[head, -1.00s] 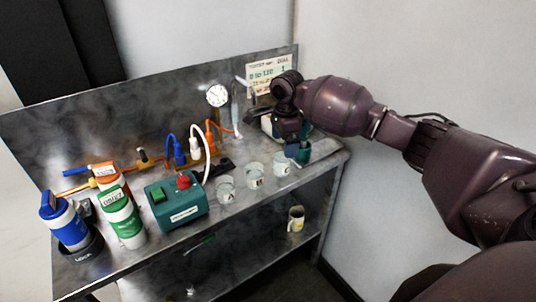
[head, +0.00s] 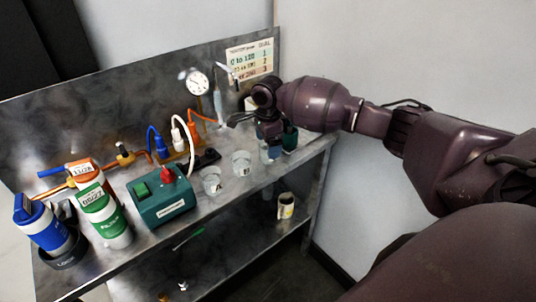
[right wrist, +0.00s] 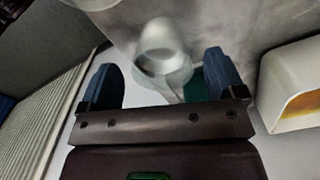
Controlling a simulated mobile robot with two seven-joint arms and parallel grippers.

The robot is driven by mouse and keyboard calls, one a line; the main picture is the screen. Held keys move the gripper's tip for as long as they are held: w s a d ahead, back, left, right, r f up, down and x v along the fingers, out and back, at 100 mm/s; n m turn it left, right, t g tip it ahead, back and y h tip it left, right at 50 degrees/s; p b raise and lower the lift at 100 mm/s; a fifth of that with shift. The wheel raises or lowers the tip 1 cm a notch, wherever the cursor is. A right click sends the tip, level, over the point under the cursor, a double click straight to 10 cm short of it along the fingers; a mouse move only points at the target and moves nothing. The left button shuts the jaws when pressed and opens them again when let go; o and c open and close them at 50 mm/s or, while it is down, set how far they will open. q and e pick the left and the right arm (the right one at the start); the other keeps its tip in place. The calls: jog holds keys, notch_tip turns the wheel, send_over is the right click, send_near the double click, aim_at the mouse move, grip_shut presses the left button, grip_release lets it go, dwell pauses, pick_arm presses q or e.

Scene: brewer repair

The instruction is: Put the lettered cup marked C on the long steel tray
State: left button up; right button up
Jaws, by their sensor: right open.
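Three small clear lettered cups stand in a row on the steel bench top (head: 200,215). The cup marked A (head: 212,182) is nearest, then a middle cup (head: 241,163) with a small, blurred letter. The far cup (head: 270,153) is partly behind my right gripper (head: 269,137), its letter unreadable; by its place in the row it may be C. My right gripper is open and points down just above it. In the right wrist view, a blurred clear cup (right wrist: 163,62) shows beyond and between the spread fingers (right wrist: 165,82). I cannot pick out a separate long steel tray. My left gripper is out of view.
A dark green cup (head: 290,139) stands close beside the far cup. A green box with a red knob (head: 160,197), bottles (head: 103,215) and cables crowd the left. A mug (head: 286,205) sits on the lower shelf. The wall closes the right.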

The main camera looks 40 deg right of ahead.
notch_tip(320, 180, down, 4)
jog(key=shift+w+d+r+b, duration=0.1)
jog(key=shift+b, duration=0.25)
jog(key=shift+r, duration=0.1)
jog(key=c, duration=1.1)
jog(key=shift+c, duration=0.2)
jog(key=shift+r, duration=0.2)
